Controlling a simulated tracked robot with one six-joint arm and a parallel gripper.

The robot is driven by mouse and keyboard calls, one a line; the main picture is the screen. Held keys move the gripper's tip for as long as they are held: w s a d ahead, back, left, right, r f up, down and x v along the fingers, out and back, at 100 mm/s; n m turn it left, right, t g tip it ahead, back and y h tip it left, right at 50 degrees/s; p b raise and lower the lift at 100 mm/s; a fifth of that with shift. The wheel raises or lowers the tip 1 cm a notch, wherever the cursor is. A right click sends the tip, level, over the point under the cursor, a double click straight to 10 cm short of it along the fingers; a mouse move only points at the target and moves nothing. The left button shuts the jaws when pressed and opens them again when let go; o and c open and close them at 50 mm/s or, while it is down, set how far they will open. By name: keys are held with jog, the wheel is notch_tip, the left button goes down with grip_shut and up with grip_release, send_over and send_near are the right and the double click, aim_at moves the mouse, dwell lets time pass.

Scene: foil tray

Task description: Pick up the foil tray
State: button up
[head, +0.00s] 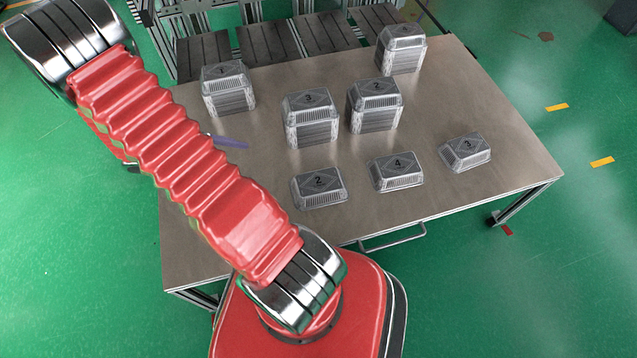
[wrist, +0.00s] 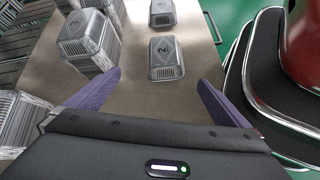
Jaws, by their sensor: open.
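Several foil trays lie upside down on the table, their numbered faces up. The single tray marked 2 (head: 320,187) is nearest my arm, and it also shows in the wrist view (wrist: 166,62), beyond and between my fingertips. Single trays marked 4 (head: 397,172) and 3 (head: 465,153) lie to its right. My gripper (wrist: 159,78) is open and empty, with its two purple fingers spread apart. In the head view one purple finger (head: 230,143) shows past my red arm, left of the stacks; the rest of the gripper is hidden behind the arm.
Taller tray stacks marked 1 (head: 228,90), 3 (head: 310,118) and 2 (head: 376,105) stand behind the single trays, with another stack (head: 401,50) at the back right. The table (head: 500,115) is bare on its right side. Dark slatted panels (head: 268,44) stand behind it.

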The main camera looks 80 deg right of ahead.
jog(key=s+d+f+n+g, duration=0.1)
jog(key=s+f, duration=0.1)
jog(key=f, duration=0.2)
jog(key=s+d+f+g, duration=0.1)
jog(key=s+d+f, duration=0.1)
jog(key=s+f, duration=0.1)
jog(key=s+d+f+n+h, duration=0.1)
jog(key=s+f, duration=0.2)
jog(key=f, duration=0.2)
jog(key=shift+s+d+f+n+g, duration=0.2)
jog(key=shift+s+n+g, duration=0.1)
jog(key=shift+g, duration=0.1)
jog(key=shift+w, duration=0.1)
send_near(317, 182)
jog(key=x, duration=0.5)
jog(key=shift+f, duration=0.3)
jog(key=shift+r+x, duration=0.1)
jog(key=shift+x, duration=1.2)
jog(key=shift+r+x, duration=0.15)
jog(key=shift+x, duration=1.2)
jog(key=shift+c, duration=0.3)
